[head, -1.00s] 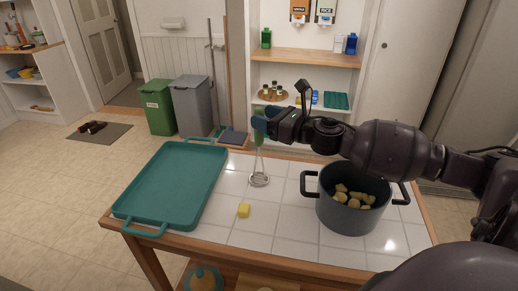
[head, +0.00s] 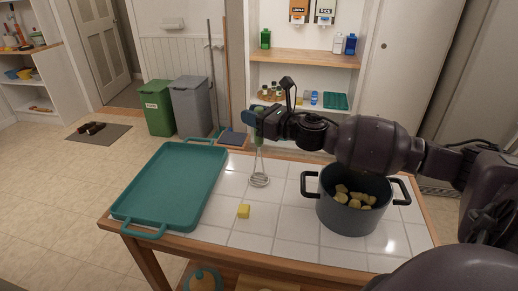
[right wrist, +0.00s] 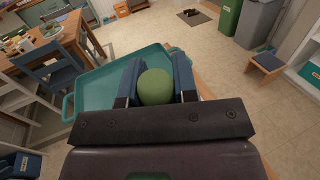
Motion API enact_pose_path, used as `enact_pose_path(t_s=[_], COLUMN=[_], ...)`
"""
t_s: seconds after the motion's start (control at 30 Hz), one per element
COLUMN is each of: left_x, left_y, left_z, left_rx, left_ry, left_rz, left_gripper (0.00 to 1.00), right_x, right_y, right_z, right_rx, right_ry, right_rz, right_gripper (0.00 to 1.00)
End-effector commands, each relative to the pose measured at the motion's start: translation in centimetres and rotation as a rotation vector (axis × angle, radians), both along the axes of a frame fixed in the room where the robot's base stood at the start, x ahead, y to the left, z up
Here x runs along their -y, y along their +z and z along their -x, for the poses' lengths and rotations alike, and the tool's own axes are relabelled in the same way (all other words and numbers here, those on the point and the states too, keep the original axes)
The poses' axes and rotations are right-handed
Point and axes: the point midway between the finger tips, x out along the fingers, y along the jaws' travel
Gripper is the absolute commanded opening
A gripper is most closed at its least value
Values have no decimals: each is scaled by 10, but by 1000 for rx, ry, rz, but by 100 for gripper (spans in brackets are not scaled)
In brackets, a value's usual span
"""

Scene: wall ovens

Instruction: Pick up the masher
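The masher (head: 259,180) stands upright on the white tiled table top, with its wire mashing head down and its green handle up. My right gripper (head: 256,122) is at the top of the handle. In the right wrist view the rounded green handle end (right wrist: 155,87) sits between the two blue-grey fingers of the gripper (right wrist: 156,78), with no clear gap on either side, so it looks shut on the handle. The masher's head still appears to rest on the tiles. My left gripper is not in view.
A teal tray (head: 122,212) lies left of the masher. A dark pot (head: 349,217) with several yellowish pieces inside stands to the right, under my right arm. Bare tiles lie between masher and pot.

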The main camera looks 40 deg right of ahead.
Motion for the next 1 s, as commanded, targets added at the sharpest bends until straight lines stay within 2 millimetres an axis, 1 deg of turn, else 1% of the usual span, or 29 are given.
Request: enact_pose_path(t_s=[0.03, 0.07, 0.3, 0.37, 0.47, 0.57, 0.67, 0.9, 1.0], left_x=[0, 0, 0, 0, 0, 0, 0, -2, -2], left_y=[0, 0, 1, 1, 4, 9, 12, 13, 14], left_z=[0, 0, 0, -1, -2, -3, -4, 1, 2], left_rx=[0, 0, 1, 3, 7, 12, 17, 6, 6], left_ry=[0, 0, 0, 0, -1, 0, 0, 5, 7], left_rz=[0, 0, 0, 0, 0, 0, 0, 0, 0], left_gripper=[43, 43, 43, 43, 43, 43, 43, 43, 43], right_x=[0, 0, 0, 0, 0, 0, 0, 0, 0], right_y=[0, 0, 1, 4, 14, 32, 56, 122, 147], right_z=[0, 0, 0, 0, 0, 0, 0, 1, 0], right_rx=[0, 0, 1, 2, 3, 6, 8, 9, 9], right_ry=[0, 0, 0, 1, 1, 0, 2, 0, 0], right_rz=[0, 0, 1, 2, 3, 4, 7, 7, 6], right_gripper=[7, 4, 4, 3, 3, 3, 3, 3, 3])
